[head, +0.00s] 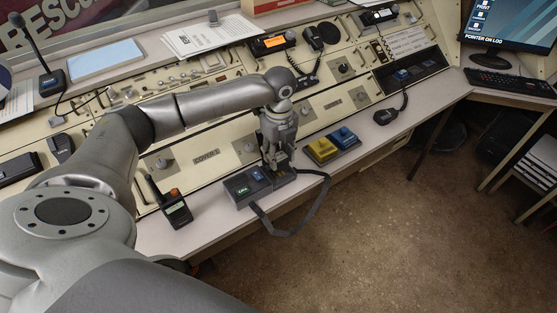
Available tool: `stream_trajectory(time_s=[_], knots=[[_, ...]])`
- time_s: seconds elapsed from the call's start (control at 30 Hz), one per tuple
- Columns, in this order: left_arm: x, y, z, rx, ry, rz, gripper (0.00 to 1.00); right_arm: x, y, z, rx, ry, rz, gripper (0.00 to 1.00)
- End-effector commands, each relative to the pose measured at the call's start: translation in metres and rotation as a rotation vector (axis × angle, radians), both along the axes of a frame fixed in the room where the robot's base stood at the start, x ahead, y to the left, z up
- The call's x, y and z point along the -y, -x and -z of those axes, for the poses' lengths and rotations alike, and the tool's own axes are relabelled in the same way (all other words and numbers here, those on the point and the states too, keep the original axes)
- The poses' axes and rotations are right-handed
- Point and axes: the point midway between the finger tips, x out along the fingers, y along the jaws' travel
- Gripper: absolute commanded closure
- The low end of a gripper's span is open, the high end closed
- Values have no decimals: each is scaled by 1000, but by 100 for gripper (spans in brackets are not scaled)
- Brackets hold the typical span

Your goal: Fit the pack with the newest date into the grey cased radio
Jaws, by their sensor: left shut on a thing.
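A dark grey box with a small green display (242,190) and a blue patch lies at the desk's front edge, a dark strap (290,228) looping off it. It looks like the grey cased radio. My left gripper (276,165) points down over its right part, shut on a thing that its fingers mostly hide. I cannot tell whether that thing touches the box. Just right, a yellow block (322,149) and a blue block (344,137) sit side by side on a grey base; they may be packs. No date is legible. My right gripper is not in view.
A black handheld radio (176,209) with an orange knob stands left of the box. A corded handset (385,116) lies on the desk to the right. The sloped console panel (207,154) rises close behind. The desk's front edge is near, with open floor (400,240) beyond.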

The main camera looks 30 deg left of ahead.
Motion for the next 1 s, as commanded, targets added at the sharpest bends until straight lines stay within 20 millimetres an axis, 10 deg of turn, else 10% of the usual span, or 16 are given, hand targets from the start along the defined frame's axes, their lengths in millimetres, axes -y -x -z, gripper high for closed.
stream_trajectory(time_s=[0.8, 0.83, 1.0], knots=[[-6, -6, 44, 0, -1, 0, 89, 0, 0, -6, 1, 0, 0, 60], [-6, -6, 44, 0, -1, 0, 59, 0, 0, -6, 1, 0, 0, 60], [-6, -6, 44, 0, -1, 0, 40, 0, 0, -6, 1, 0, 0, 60]])
